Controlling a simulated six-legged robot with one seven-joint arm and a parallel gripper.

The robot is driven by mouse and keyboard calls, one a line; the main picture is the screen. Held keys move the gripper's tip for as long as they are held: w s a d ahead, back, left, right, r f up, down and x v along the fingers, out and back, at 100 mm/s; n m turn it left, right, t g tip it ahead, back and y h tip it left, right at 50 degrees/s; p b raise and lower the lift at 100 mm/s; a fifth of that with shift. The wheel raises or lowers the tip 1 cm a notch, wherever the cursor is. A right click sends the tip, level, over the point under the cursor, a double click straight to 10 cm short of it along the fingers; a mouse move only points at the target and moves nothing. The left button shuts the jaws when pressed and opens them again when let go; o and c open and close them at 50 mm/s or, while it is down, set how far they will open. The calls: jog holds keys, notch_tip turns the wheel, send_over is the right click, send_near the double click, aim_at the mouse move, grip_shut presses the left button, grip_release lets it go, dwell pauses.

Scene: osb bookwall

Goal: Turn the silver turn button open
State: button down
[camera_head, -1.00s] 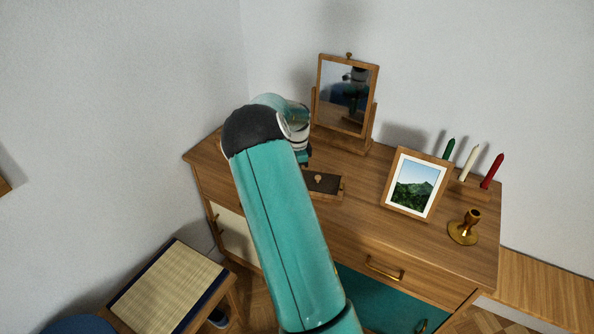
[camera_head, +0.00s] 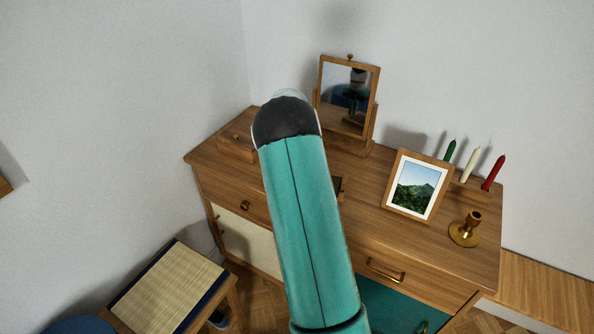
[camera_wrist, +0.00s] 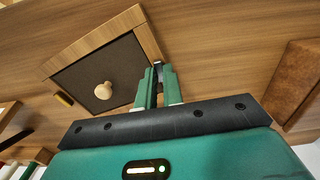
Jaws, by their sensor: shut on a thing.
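A small wooden box (camera_wrist: 148,38) with a dark lid and a pale round knob (camera_wrist: 103,90) lies on the dresser top. In the head view only a sliver of the box (camera_head: 340,188) shows beside my arm. My gripper (camera_wrist: 159,80) is at the box's edge in the wrist view, its two green fingers close together. A small silver-grey piece, seemingly the turn button (camera_wrist: 158,68), shows between the fingertips, and the fingers are shut on it. Its exact angle is mostly hidden by the fingers. My arm hides the gripper in the head view.
On the dresser (camera_head: 350,228) stand a tilting mirror (camera_head: 346,95), a picture frame (camera_head: 416,184), a brass candlestick (camera_head: 465,229) and several candles (camera_head: 470,165). Another wooden box (camera_head: 237,148) sits at the left. A woven-top stool (camera_head: 168,288) stands in front on the left.

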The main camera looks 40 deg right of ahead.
jog(key=shift+w+n, duration=0.1)
jog(key=shift+n, duration=0.9)
jog(key=c, duration=1.5)
grip_release()
jog(key=shift+r, duration=0.1)
notch_tip(320, 180, up, 14)
jog(key=shift+f, duration=0.15)
jog(key=shift+a, duration=0.1)
